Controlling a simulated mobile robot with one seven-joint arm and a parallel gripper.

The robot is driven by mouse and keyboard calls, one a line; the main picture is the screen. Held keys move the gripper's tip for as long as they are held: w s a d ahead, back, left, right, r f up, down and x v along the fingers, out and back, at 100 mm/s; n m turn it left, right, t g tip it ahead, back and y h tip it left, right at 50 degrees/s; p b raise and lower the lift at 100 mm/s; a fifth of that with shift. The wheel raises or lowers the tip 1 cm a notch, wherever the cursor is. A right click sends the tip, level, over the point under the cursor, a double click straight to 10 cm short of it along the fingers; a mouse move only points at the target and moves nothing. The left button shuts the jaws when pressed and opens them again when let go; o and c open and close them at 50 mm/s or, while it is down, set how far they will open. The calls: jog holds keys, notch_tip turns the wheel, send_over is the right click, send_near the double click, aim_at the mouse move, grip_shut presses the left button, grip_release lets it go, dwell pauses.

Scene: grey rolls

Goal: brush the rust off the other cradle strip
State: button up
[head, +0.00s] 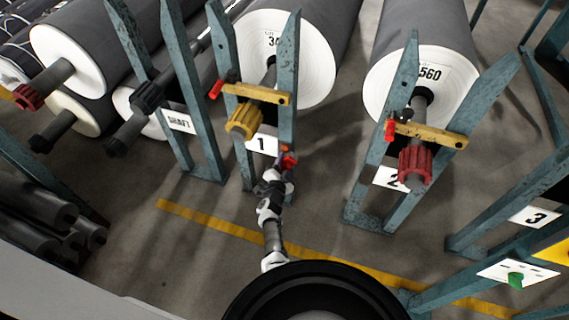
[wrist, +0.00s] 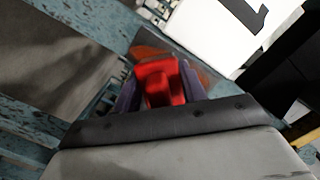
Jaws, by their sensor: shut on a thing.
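My gripper (head: 285,168) is at the front of stand 1 (head: 248,165), just below its "1" label. It is shut on a red tool (wrist: 160,82), probably the brush; the tool also shows as a small red spot in the head view (head: 289,160). In the wrist view the tool lies between my dark fingers. A rust-brown patch (wrist: 203,72) shows just beyond the tool, beside the white label. I cannot tell whether it is rust on a cradle strip or part of the tool. The tool's far end is hidden, so contact is unclear.
Stand 2 (head: 352,215) is on the right, with a yellow bar (head: 430,134) and red toothed end (head: 415,165). Stand 1 has a yellow bar (head: 255,94) above my gripper. Large grey rolls (head: 428,30) fill the back. Floor around the yellow line (head: 215,224) is clear.

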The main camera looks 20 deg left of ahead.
aim_at(288, 150)
jog(key=shift+a+r+p, duration=0.75)
jog(key=shift+a+r, duration=0.25)
jog(key=shift+a, duration=1)
jog(key=shift+w+d, duration=0.1)
jog(key=shift+d, duration=2.05)
jog(key=shift+r+p, duration=0.95)
jog(key=shift+p, duration=0.25)
jog(key=a, duration=0.4)
jog(key=shift+a+f, duration=0.15)
jog(key=shift+f, duration=0.05)
jog(key=s+p, duration=0.3)
jog(key=s, duration=0.3)
